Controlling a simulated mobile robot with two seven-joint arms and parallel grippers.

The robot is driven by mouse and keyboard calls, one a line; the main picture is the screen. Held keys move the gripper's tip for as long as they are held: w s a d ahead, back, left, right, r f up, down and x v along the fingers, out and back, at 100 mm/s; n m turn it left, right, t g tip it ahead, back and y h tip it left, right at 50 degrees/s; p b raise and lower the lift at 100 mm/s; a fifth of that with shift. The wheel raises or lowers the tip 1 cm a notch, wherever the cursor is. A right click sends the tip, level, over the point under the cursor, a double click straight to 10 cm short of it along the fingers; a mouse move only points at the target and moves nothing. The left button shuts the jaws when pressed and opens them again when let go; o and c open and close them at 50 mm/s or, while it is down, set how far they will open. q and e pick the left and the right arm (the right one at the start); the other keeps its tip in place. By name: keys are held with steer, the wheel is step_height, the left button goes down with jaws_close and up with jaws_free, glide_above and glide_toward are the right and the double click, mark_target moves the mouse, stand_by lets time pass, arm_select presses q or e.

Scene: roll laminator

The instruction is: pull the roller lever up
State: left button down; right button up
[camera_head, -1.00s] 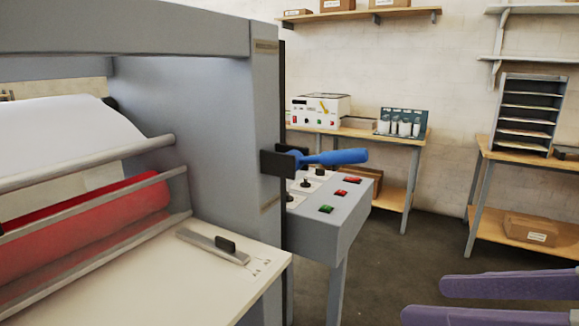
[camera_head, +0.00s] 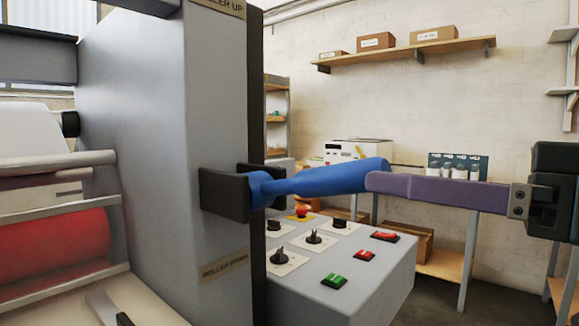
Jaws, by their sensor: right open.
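The roller lever (camera_head: 325,180) has a blue handle that sticks out to the right from a black bracket (camera_head: 224,194) on the grey side panel of the laminator. It lies nearly level, its free end slightly raised. My right gripper (camera_head: 378,184) comes in from the right with its purple finger pointing left. The fingertip overlaps the free end of the handle in the picture; whether they touch I cannot tell. The gripper is open, and only one finger shows clearly. My left gripper is not in view.
A label at the panel top (camera_head: 220,6) reads "UP" and a lower one (camera_head: 225,265) reads "ROLLER DOWN". A control box (camera_head: 345,275) with knobs and buttons sits below the lever. The red roller (camera_head: 50,245) is at left. Wall shelf (camera_head: 410,52) and bench stand behind.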

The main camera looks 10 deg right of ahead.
mark_target(352, 176)
steer(key=p+x, duration=0.1)
steer(key=x, duration=0.4)
steer(key=shift+w+a+r+p, duration=0.1)
steer(key=shift+w+a+p, duration=0.15)
steer(key=shift+p, duration=0.1)
steer(key=shift+w+a, duration=0.15)
steer(key=shift+w, duration=0.15)
steer(key=c, duration=0.8)
jaws_close()
